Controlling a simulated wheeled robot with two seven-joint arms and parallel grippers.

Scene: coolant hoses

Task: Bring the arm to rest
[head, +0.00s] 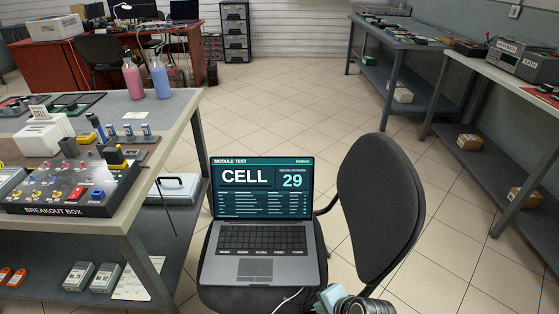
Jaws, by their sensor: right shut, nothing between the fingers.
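My right gripper (328,297) shows only in part at the bottom edge of the head view, in front of the laptop's right front corner. It is shut and empty. A grey and black part of my right arm shows just right of it, cut off by the frame's edge. My left gripper and left arm are not in view. An open laptop (262,268) sits on the seat of a dark chair (378,205); its screen reads "CELL 29". I cannot tell whether the gripper touches the laptop or the chair.
A bench (180,128) on the left carries a breakout box (75,208), a pink bottle (132,78) and a blue bottle (160,76). Benches line the right wall. The tiled floor (270,110) between is clear.

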